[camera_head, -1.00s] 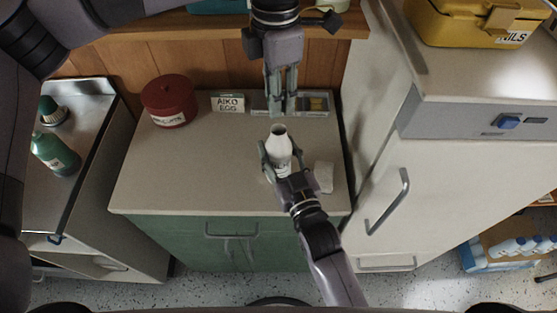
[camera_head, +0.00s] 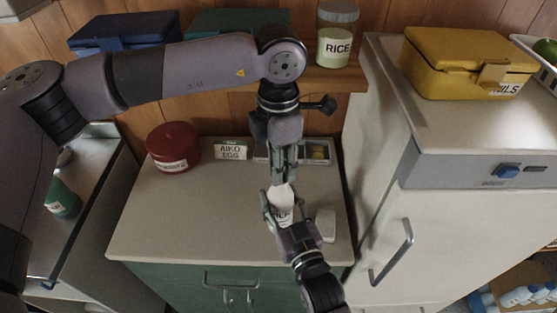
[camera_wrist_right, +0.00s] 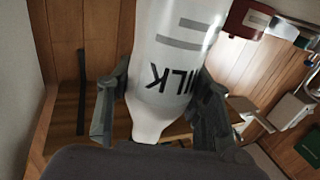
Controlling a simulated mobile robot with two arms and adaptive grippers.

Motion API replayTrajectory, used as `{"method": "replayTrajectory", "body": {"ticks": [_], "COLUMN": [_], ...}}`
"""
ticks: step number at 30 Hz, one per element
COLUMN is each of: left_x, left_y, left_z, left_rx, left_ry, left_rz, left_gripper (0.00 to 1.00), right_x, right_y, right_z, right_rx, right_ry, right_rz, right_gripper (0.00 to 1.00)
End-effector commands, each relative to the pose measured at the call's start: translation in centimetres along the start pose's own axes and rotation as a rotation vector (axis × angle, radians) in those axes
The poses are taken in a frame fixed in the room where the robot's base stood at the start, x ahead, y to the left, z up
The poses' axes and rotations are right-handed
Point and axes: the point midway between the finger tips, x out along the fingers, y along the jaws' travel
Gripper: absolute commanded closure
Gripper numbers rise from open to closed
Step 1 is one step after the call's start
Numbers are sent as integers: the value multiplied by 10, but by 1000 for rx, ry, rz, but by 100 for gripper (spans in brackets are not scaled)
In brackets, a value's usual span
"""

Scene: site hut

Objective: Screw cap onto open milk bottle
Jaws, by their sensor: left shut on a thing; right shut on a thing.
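The white milk bottle (camera_head: 282,202) stands upright at the front of the grey counter. It also shows in the right wrist view (camera_wrist_right: 172,65) with its MILK lettering upside down. My right gripper (camera_head: 283,212) is shut around the bottle's body from the front; its fingers flank the bottle in the wrist view. My left gripper (camera_head: 283,181) points down directly above the bottle, its closed fingertips at the mouth. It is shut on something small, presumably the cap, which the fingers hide. I cannot tell whether cap and neck touch.
On the counter (camera_head: 190,225) are a red tin (camera_head: 173,147), an egg sign (camera_head: 231,149), a small tray (camera_head: 318,152) and a pale block (camera_head: 326,225) right of the bottle. A fridge (camera_head: 400,180) bounds the right. A shelf with a rice jar (camera_head: 338,35) is behind.

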Motion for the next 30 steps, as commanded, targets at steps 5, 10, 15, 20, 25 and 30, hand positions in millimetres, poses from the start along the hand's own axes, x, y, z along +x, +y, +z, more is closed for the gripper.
{"method": "replayTrajectory", "body": {"ticks": [5,10,15,20,25,30], "left_x": [7,16,18,18,18,19], "left_y": [0,0,0,0,0,0], "left_z": [0,0,0,0,0,0], "left_rx": [0,0,0,0,0,0], "left_ry": [1,1,0,0,0,1], "left_rz": [-1,-2,0,0,0,0], "left_gripper": [76,76,76,76,76,76], "right_x": [0,0,0,0,0,0], "right_y": [0,0,0,0,0,0], "right_z": [0,0,0,0,0,0], "right_rx": [0,0,0,1,1,1], "right_ry": [-1,-1,-1,-1,-1,-1], "right_rz": [0,0,0,0,0,0], "right_gripper": [100,100,100,100,100,100]}}
